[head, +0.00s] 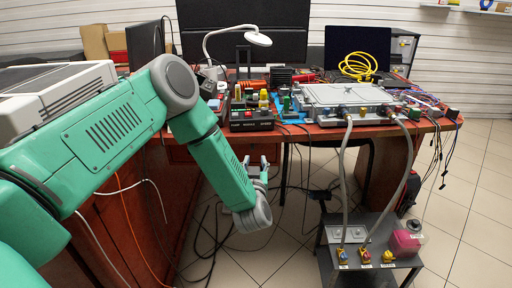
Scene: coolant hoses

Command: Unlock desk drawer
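The red-brown desk (325,131) stands across the middle of the head view. A wooden front under its top (182,154), left of my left gripper, looks like the desk drawer. My forearm covers part of this front, and I cannot make out a lock or key. My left gripper (257,161) is at the end of the green arm, below the desk's front edge and right of the drawer front. Its two fingers look apart, with nothing seen between them. My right gripper is not in view.
A grey metal case (350,96) with two hoses (345,175) stands on the desk; the hoses run down to a low dark cart (345,262) at the right. A black control box (251,121) sits near the desk edge. Loose cables (207,245) lie on the tiled floor.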

